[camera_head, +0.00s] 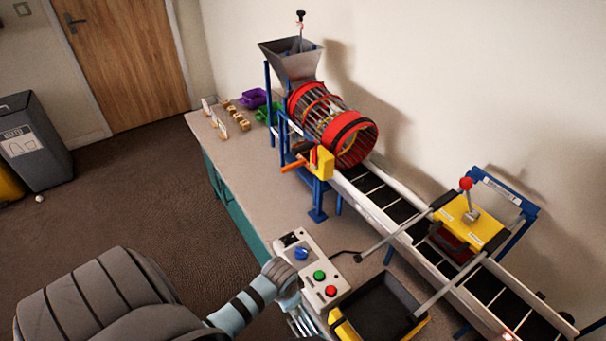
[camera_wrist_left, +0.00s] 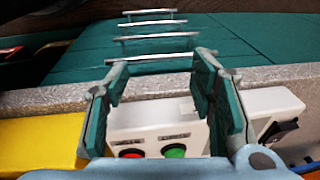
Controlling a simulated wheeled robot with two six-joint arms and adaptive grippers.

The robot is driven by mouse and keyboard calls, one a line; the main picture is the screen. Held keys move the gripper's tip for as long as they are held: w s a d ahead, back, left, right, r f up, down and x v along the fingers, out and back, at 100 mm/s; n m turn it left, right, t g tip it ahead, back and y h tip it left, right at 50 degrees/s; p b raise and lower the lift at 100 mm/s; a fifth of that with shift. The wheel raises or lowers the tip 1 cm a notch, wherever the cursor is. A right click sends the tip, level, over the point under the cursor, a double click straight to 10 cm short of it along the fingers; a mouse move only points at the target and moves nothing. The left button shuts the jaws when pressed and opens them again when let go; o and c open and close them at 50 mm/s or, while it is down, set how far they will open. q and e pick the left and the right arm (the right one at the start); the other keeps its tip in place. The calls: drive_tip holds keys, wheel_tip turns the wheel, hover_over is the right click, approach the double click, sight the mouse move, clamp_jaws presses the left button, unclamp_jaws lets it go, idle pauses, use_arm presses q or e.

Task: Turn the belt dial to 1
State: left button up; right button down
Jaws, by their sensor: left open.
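The blue dial (camera_head: 301,254) sits on the white control box (camera_head: 297,238) at the table's front edge. Its setting is too small to read. The box also carries a green button (camera_head: 319,275) and a red button (camera_head: 331,291). My left gripper (camera_head: 302,322) is beside the box on its near side, apart from the dial. In the left wrist view the gripper (camera_wrist_left: 160,82) is open and empty, with the red button (camera_wrist_left: 131,153) and green button (camera_wrist_left: 174,151) behind its fingers. My right gripper is out of view.
The conveyor belt (camera_head: 400,211) runs past the box, under a yellow unit with a red-knobbed lever (camera_head: 466,184). A yellow-edged black bin (camera_head: 385,308) stands close right of the box. A red drum (camera_head: 335,125) and hopper (camera_head: 290,60) stand behind.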

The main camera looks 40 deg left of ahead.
sight(301, 250)
use_arm(q)
drive_tip(key=w+r+m, duration=0.1)
drive_tip(key=w+r, duration=0.1)
drive_tip(key=r, duration=0.1)
drive_tip(key=w+a+r+m, duration=0.1)
drive_tip(key=w+r, duration=0.1)
drive_tip(key=w+a+r, duration=0.1)
drive_tip(key=w+r, duration=0.2)
drive_tip(key=shift+w+a+r+m+g, duration=0.1)
drive_tip(key=shift+r+m+g, duration=0.2)
drive_tip(key=shift+r+m, duration=0.1)
drive_tip(key=w+a+r+m+g, duration=0.1)
drive_tip(key=w+a+r+m, duration=0.25)
drive_tip(key=w+r, duration=0.4)
drive_tip(key=shift+n+h, duration=0.35)
drive_tip(key=shift+h, duration=0.05)
drive_tip(key=f+b, duration=0.1)
drive_tip(key=f, duration=0.3)
drive_tip(key=s+f+b, duration=0.1)
drive_tip(key=f, duration=0.3)
drive_tip(key=s+f+b, duration=0.1)
drive_tip(key=f+b, duration=0.1)
drive_tip(key=f, duration=0.2)
drive_tip(key=shift+a+f, duration=0.3)
drive_tip(key=shift+a, duration=0.1)
